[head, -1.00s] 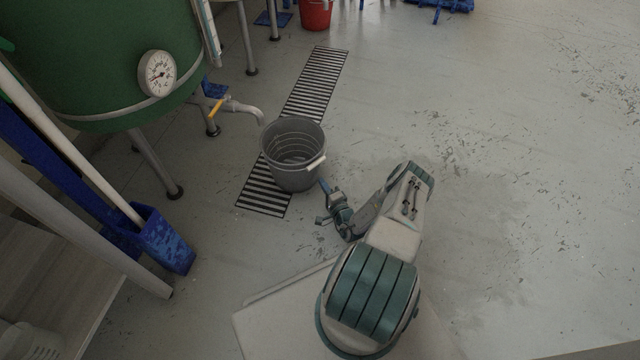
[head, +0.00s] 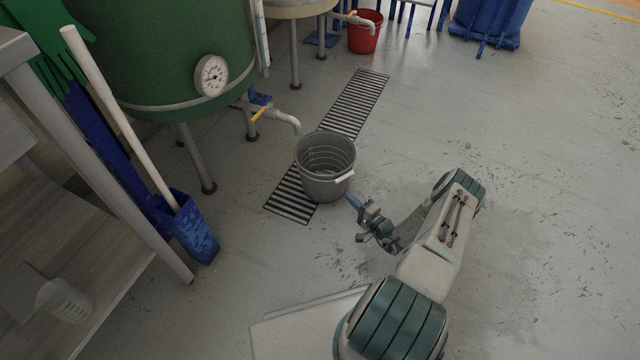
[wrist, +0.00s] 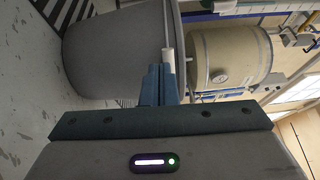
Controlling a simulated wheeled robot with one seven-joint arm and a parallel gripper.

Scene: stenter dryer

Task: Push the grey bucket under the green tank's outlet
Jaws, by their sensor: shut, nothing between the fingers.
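The grey bucket (head: 322,188) stands upright on the floor, partly over the drain grating, with its white handle grip towards my side. The green tank (head: 150,60) is at the upper left. Its outlet (head: 289,121), a pale bent spout with a yellow lever, ends just beyond the bucket's far left rim, seemingly not over its middle. My gripper (head: 353,200) is shut and empty, low at the bucket's near right side. In the wrist view, the blue fingers (wrist: 159,84) point at the bucket wall (wrist: 115,50); whether they touch it is unclear.
The slotted drain grating (head: 358,100) runs under the bucket. A red bucket (head: 363,38) stands behind, below another tank's spout. A blue holder (head: 196,232) with a pole and a shelf rack (head: 90,250) are at left. Floor at right is open.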

